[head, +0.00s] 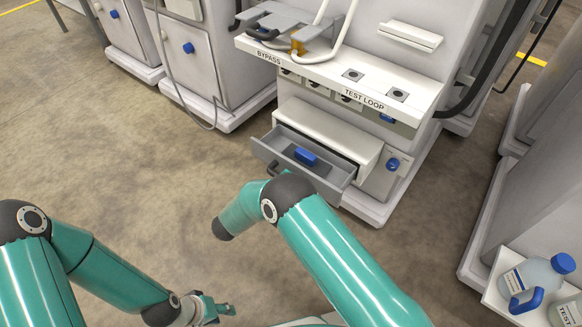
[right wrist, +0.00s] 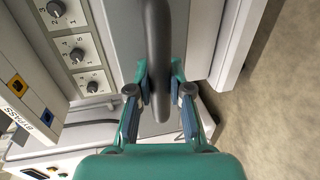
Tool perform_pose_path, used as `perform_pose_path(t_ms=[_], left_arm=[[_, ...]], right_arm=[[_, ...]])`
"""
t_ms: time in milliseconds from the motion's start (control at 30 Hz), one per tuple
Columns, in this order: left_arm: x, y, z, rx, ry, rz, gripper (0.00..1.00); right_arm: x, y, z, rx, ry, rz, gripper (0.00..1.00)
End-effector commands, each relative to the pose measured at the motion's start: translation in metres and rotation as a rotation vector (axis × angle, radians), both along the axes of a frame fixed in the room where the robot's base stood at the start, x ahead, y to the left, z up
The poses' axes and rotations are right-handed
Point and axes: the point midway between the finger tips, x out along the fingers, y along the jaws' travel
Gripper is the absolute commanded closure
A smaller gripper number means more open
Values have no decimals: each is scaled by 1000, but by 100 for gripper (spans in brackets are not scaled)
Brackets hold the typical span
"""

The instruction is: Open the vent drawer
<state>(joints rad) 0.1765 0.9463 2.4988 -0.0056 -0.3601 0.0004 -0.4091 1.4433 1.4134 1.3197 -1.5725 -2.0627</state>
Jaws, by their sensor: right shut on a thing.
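The vent drawer (head: 328,188) is grey and stands pulled out of the white housing low on the middle machine. A blue object (head: 305,157) lies inside it. The dark bar handle (right wrist: 157,35) runs between the fingers of my right gripper (right wrist: 160,88), which is shut on it in the right wrist view. In the head view my right arm reaches to the drawer front, and its gripper is hidden behind the arm. My left gripper (head: 217,309) is low in the head view, apart from the drawer; its finger gap is unclear.
A shelf marked BYPASS and TEST LOOP (head: 325,75) overhangs the drawer. A blue knob (head: 393,164) is right of it. A bottle (head: 535,275) stands on a white surface at lower right. The floor (head: 130,150) left of the drawer is clear.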

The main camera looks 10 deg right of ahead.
Motion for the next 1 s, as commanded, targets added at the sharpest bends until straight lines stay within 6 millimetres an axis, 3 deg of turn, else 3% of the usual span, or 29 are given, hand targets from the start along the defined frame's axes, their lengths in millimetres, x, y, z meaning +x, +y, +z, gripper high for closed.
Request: perform_pose_path(t_ms=[200,233,400,767,1000], left_arm=[[0,0,-1,0,0,0,60],[0,0,-1,0,0,0,60],[0,0,-1,0,1,0,60],[0,0,0,0,0,0,60],[0,0,0,0,0,0,60]], right_arm=[[-1,0,-3,2,6,2,100],[-1,0,-4,2,6,2,79],[0,0,-3,1,5,2,55],[1,0,3,1,0,0,55],[1,0,37,1,-3,-1,55]])
